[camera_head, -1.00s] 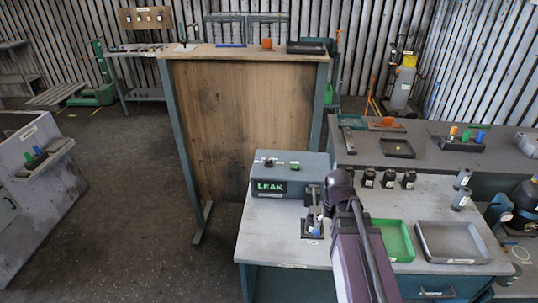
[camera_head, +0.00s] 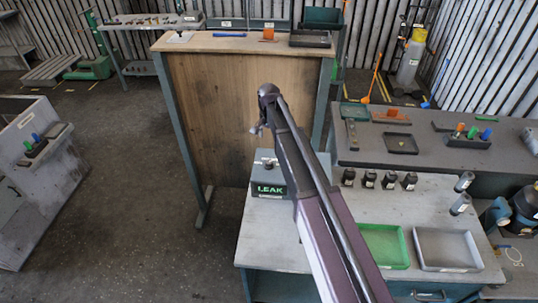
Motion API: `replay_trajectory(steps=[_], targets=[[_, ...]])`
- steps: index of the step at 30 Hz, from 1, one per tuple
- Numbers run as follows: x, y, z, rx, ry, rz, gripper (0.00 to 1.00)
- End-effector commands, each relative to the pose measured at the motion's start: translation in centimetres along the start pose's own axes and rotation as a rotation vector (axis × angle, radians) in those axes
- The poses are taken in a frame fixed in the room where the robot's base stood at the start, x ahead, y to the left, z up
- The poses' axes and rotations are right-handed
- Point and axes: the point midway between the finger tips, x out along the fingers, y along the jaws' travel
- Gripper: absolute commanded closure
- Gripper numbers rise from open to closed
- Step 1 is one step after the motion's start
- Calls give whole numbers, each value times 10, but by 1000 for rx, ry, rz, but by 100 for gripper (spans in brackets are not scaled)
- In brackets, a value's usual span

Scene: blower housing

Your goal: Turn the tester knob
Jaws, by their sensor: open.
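The leak tester (camera_head: 268,190) is a grey-green box with a lit green "LEAK" display, on the left part of the grey workbench. A small knob (camera_head: 270,166) shows on its top face; the arm covers the box's right side. My gripper (camera_head: 256,131) is small in view, in front of the wooden panel in the picture and above the tester in the image. It looks open and empty, apart from the knob. The fixture beside the tester is hidden behind my arm.
A green tray (camera_head: 402,246) and a grey tray (camera_head: 447,268) sit on the bench at right. Several dark bottles (camera_head: 389,181) stand behind them. A wooden-topped stand (camera_head: 240,45) is behind the tester. The bench's left front is clear.

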Motion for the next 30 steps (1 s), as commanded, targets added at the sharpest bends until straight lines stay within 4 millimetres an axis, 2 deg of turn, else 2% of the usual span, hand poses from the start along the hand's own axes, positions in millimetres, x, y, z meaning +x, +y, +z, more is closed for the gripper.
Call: replay_trajectory(steps=[17,30], targets=[[6,0,0,-1,0,0,22],[36,0,0,-2,0,0,22]])
